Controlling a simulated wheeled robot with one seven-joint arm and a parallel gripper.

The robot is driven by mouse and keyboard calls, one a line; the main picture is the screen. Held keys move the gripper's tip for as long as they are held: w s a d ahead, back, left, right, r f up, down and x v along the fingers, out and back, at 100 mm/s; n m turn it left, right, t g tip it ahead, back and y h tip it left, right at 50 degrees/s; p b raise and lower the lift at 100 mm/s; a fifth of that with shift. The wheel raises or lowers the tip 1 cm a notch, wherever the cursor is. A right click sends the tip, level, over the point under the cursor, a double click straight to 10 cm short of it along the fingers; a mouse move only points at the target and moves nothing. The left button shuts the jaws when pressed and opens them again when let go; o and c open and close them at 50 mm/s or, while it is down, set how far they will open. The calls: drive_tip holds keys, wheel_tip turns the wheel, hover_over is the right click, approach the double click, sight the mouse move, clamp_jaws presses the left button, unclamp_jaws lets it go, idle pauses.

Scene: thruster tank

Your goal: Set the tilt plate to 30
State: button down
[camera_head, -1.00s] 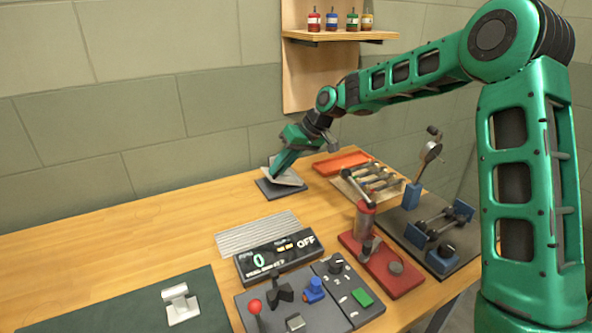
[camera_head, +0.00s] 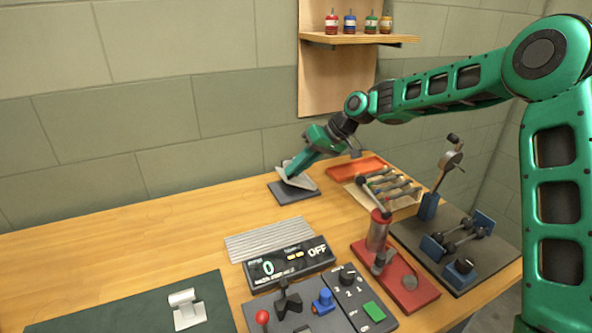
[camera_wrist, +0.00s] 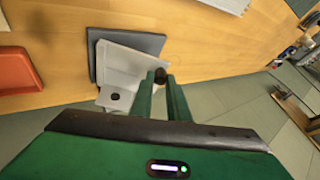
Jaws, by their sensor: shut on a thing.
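The tilt plate (camera_head: 302,181) is a light grey plate, tilted above a dark grey base (camera_head: 280,193) at the back of the bench. In the wrist view the plate (camera_wrist: 125,66) shows in front of the dark base (camera_wrist: 150,42). My gripper (camera_head: 290,174) is at the plate's near-wall side, pointing down at it.
A red tray (camera_head: 350,168) and a rack of tools (camera_head: 390,190) stand right of the plate. A ribbed grey pad (camera_head: 270,239), a display reading 0 and OFF (camera_head: 290,265) and a red lever fixture (camera_head: 395,275) lie nearer. The wood bench to the left is clear.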

drive_tip(key=c, duration=1.7)
unclamp_jaws()
drive_tip(key=shift+d+f, duration=0.1)
drive_tip(key=shift+d, duration=0.1)
drive_tip(key=shift+a, duration=0.1)
drive_tip(key=v, duration=1)
drive_tip(key=shift+d+r, duration=0.25)
drive_tip(key=shift+d, duration=0.05)
